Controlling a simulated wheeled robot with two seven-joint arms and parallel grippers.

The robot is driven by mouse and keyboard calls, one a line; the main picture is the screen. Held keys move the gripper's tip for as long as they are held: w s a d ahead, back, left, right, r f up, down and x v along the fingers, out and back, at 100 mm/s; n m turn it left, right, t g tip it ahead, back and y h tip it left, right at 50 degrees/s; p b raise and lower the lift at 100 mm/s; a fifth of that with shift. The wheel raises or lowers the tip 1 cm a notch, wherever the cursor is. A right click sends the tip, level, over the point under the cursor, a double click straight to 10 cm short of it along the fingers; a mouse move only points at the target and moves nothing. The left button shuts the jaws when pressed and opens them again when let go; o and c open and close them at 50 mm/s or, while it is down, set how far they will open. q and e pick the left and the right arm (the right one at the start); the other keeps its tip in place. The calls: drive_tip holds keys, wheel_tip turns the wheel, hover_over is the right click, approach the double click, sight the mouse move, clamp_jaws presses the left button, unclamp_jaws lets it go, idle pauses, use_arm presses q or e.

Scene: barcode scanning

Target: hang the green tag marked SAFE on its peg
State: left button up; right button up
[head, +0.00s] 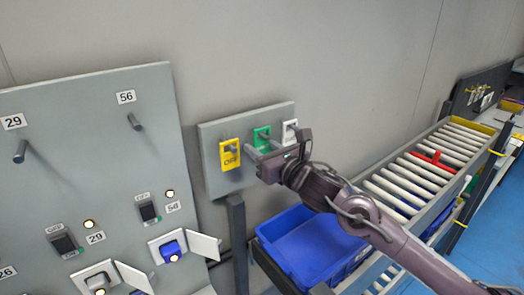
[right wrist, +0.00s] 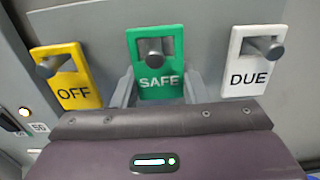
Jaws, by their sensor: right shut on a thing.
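The green tag marked SAFE (right wrist: 153,82) is at the middle peg (right wrist: 152,48) of a small grey board, with the peg's end showing in front of the tag's upper opening. The green tag also shows in the head view (head: 262,132), partly hidden by my gripper. My right gripper (head: 263,153) is shut on the green tag, with one finger at each side of it in the right wrist view (right wrist: 155,92). The yellow OFF tag (head: 230,158) is on the left peg and the white DUE tag (head: 289,133) on the right peg. My left gripper is not in view.
A large grey panel (head: 85,150) with numbered pegs, switches and open covers stands to the left. A blue bin (head: 290,225) is below the small board (head: 210,130). A roller conveyor (head: 400,185) runs to the right.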

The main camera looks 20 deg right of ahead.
sight(263, 149)
idle(0.4)
drive_tip(key=shift+b, duration=0.35)
drive_tip(key=shift+b+v, duration=0.3)
drive_tip(key=shift+v, duration=0.75)
drive_tip(key=shift+b, duration=0.4)
idle(0.5)
idle(0.5)
drive_tip(key=shift+b+v, duration=0.75)
drive_tip(key=shift+v, duration=0.95)
drive_tip(key=shift+s, duration=0.1)
